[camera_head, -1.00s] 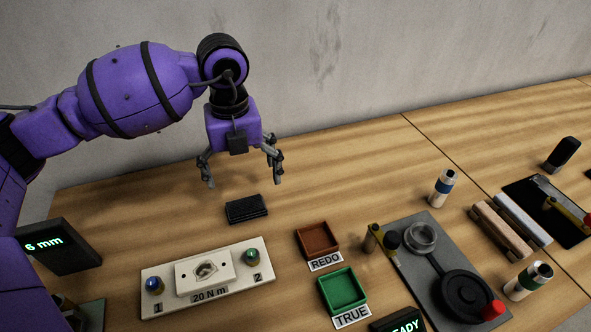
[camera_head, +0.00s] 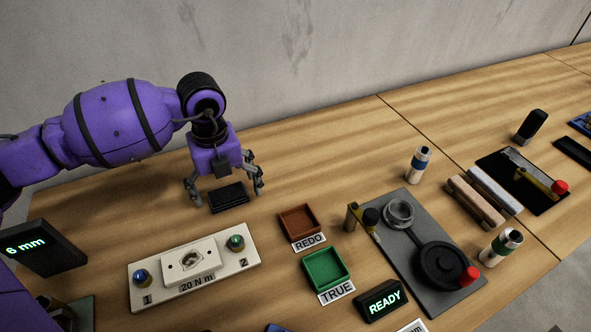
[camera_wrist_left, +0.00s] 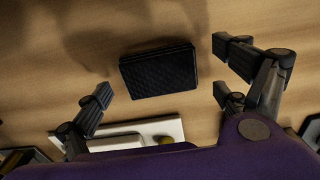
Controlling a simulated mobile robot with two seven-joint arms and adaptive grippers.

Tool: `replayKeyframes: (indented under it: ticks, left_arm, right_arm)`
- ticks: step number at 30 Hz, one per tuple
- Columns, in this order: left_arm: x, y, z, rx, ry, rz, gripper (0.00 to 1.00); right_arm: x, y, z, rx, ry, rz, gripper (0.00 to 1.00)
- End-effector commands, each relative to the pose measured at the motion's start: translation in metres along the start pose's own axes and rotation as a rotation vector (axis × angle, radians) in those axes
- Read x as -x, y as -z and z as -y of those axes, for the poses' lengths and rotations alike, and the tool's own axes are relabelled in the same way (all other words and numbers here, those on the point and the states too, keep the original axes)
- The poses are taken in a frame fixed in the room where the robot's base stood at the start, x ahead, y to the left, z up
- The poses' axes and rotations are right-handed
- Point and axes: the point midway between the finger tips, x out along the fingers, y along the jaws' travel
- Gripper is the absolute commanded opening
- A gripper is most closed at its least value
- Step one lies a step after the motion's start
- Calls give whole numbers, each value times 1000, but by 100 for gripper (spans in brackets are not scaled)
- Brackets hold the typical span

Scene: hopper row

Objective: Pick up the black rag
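The black rag (camera_head: 229,196) is a small, flat, dark folded block lying on the wooden table. It also shows in the left wrist view (camera_wrist_left: 159,72), with a textured top, between and just beyond the spread fingers. My left gripper (camera_head: 225,195) is open and empty. My right gripper is not in view.
In front of the rag is a white fixture (camera_head: 190,268) marked 20 N m. A brown REDO tray (camera_head: 300,222) and green TRUE tray (camera_head: 326,268) stand to the right. A 6 mm display (camera_head: 38,247) is at left. The table behind the rag is clear.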

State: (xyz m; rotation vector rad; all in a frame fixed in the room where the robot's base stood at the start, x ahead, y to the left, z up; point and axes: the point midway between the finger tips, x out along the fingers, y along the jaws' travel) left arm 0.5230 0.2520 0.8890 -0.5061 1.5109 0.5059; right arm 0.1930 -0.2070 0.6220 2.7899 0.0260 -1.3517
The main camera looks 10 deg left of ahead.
Motion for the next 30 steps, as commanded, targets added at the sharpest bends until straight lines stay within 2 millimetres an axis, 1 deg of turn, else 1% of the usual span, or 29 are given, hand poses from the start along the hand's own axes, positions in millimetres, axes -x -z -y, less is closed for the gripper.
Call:
replayKeyframes:
  ticks: [1,9,10,17,20,23,27,29,30]
  left_arm:
    - [-1,0,-1,0,-1,-1,82]
    - [0,0,-1,0,-2,-1,46]
    - [0,0,-1,0,-1,-1,44]
    - [0,0,-1,1,-1,-1,44]
    - [4,0,0,1,0,0,44]
    - [13,0,0,1,0,0,44]
    - [32,0,0,0,1,2,44]
    - [41,9,0,-4,1,0,44]
    - [48,15,0,-4,2,1,44]
  right_arm:
    - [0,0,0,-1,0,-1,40]
    - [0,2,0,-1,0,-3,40]
    - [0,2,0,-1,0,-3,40]
    - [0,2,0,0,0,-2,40]
    - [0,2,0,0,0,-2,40]
    - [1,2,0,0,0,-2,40]
    - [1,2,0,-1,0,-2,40]
    - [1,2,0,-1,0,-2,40]
    - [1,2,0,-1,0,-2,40]
